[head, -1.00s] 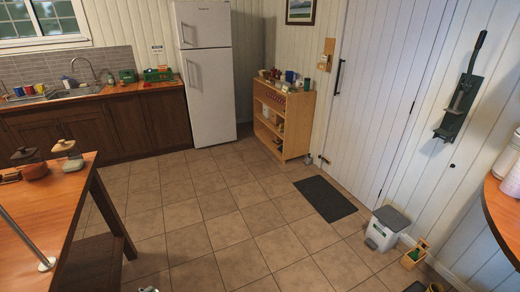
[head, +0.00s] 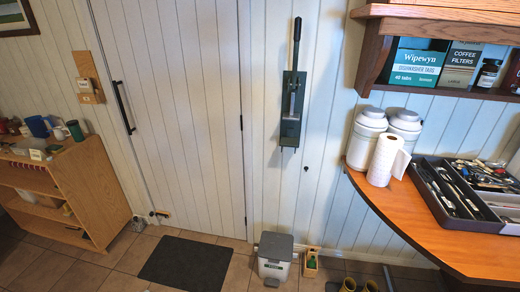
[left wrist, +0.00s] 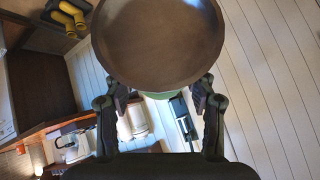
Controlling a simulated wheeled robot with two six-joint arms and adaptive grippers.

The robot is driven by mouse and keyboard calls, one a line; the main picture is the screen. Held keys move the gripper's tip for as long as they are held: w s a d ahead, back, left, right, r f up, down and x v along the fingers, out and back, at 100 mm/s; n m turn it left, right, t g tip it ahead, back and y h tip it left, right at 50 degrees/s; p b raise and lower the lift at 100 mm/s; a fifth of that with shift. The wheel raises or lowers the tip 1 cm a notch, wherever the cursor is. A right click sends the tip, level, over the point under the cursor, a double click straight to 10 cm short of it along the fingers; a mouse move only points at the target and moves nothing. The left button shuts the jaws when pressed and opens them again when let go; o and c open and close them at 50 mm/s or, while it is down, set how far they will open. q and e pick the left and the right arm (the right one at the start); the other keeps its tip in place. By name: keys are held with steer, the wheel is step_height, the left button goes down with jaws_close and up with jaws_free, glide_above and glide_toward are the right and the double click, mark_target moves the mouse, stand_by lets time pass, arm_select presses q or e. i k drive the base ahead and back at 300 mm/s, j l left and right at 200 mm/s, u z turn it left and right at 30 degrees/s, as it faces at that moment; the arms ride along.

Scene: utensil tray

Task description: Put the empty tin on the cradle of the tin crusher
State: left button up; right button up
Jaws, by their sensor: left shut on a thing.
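The tin crusher (head: 292,122) is a dark green plate with a long upright lever, mounted on the white board wall right of the door in the head view. It also shows small beyond my gripper in the left wrist view (left wrist: 184,118). My left gripper (left wrist: 160,94) is shut on the tin (left wrist: 158,42). The tin's round brownish end fills the top of the left wrist view, and a little green shows below it between the fingers. The cradle is too small to make out clearly. Neither gripper shows in the head view; my right gripper is out of view.
A curved wooden counter (head: 425,232) on the right holds white canisters, a paper roll (head: 387,160) and a utensil tray (head: 455,190). A shelf (head: 440,35) hangs above. A grey-lidded bin (head: 273,257) and a small wooden box (head: 311,262) stand on the floor beneath the crusher.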

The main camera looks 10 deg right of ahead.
mark_target(290, 141)
steer(key=i+j+z, duration=0.15)
steer(key=z, duration=0.35)
steer(key=i+j+z, duration=0.2)
steer(key=z, duration=0.3)
steer(key=i+j+z, duration=0.15)
steer(key=j+z, duration=0.15)
steer(key=z, duration=0.15)
steer(key=i+j+z, duration=0.1)
steer(key=j+z, duration=0.2)
steer(key=z, duration=0.2)
steer(key=j+z, duration=0.35)
steer(key=z, duration=0.15)
